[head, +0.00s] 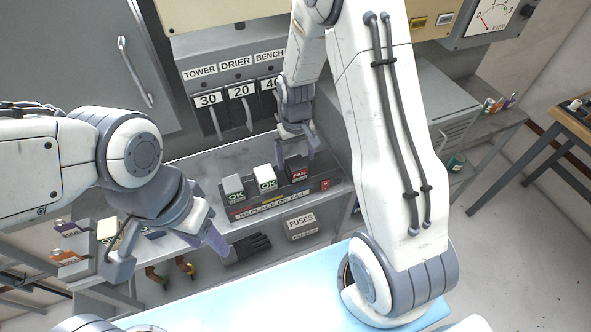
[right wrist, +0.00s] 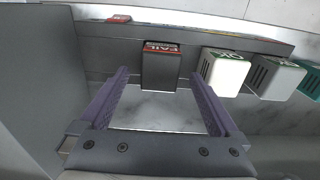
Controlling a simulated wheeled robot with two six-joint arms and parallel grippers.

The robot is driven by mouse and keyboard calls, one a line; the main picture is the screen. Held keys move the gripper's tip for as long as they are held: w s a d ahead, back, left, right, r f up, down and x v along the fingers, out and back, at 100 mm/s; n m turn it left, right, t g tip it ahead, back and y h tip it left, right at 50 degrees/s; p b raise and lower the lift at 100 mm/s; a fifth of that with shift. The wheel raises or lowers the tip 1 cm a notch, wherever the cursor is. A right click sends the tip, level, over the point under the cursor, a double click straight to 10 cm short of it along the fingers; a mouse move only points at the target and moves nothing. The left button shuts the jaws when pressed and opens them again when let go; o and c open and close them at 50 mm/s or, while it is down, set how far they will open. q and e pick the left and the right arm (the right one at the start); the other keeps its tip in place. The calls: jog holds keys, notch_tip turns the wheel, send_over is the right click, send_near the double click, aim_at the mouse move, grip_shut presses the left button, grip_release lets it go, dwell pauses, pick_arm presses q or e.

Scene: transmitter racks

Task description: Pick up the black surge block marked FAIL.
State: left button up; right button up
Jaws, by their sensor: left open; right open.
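The black surge block marked FAIL (head: 298,168) sits at the right end of a row of blocks on a rail on the shelf. It also shows in the right wrist view (right wrist: 160,70), with its red FAIL label on top. My right gripper (head: 298,150) is open just behind and above it in the head view. In the right wrist view its two purple fingers (right wrist: 160,90) stand to either side of the block's line, with the block ahead between the tips. My left gripper (head: 170,250) is open and empty at the left, in front of the shelf.
A white OK block (head: 265,178) and a grey OK block (head: 233,188) stand left of the FAIL block. A rail labelled REPLACE ON FAIL (head: 272,204) holds them. A FUSES box (head: 302,226) is below. Breaker handles (head: 243,112) rise behind. A stool or table (head: 570,122) stands far right.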

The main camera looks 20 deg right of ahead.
aim_at(296, 162)
jog(key=shift+s+f, duration=0.1)
jog(key=shift+f, duration=1.6)
jog(key=c, duration=1.5)
grip_shut()
jog(key=shift+r, duration=0.1)
